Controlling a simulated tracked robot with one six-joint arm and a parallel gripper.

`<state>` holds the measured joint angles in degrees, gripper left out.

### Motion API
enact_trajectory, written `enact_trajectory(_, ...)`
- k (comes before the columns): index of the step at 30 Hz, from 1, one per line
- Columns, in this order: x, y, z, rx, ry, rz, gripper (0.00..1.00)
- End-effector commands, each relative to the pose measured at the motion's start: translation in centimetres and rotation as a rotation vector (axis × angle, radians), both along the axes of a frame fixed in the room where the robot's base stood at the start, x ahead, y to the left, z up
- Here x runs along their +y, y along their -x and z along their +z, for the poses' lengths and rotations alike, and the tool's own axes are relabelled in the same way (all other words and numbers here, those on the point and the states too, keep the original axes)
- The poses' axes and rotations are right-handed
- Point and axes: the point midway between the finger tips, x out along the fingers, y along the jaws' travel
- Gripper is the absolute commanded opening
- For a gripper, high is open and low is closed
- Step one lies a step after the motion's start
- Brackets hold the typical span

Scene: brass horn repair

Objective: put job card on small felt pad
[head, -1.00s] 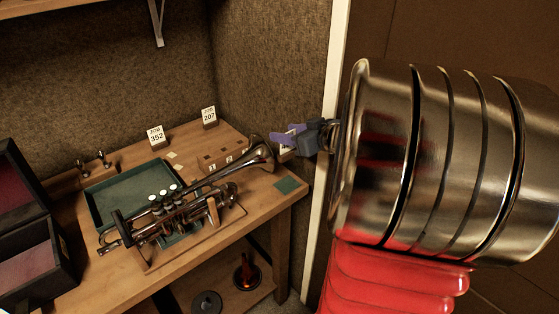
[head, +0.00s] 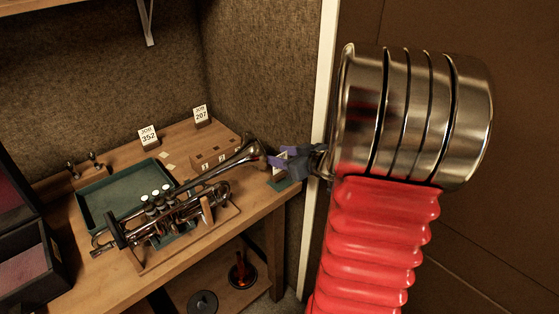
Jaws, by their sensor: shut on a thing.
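My gripper (head: 280,158), with purple fingers, is shut on a job card (head: 280,169), a small white card on a wooden base. The fingers hide most of the card, and its number cannot be read. The small felt pad (head: 285,185) is a dark green square at the right front corner of the bench. The held card is upright over the pad's far part. I cannot tell whether its base touches the pad.
The wooden bench (head: 228,240) holds a trumpet (head: 175,207) on a stand, its bell close left of my gripper. A green tray (head: 92,208), job card 352 (head: 148,136), job card 207 (head: 201,114) and a wooden block (head: 208,161) stand behind. A dark case (head: 22,275) is at left.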

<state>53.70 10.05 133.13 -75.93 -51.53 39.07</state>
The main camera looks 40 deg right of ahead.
Motion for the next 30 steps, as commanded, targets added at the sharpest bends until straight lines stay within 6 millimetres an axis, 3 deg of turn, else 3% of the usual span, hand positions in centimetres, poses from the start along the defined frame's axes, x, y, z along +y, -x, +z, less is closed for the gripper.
enact_trajectory(5, 0.1, 0.0, -1.7, 0.0, -0.001, 0.001, 0.04)
enact_trajectory(17, 0.1, 0.0, -2.0, 0.0, 0.0, 0.001, 0.04)
enact_trajectory(18, 0.1, 0.0, -2.0, 0.0, 0.0, 0.001, 0.45)
enact_trajectory(21, 0.1, 0.0, -2.0, 0.0, 0.0, 0.001, 0.51)
enact_trajectory(30, 0.1, 0.0, -1.8, 0.0, 0.001, 0.001, 0.51)
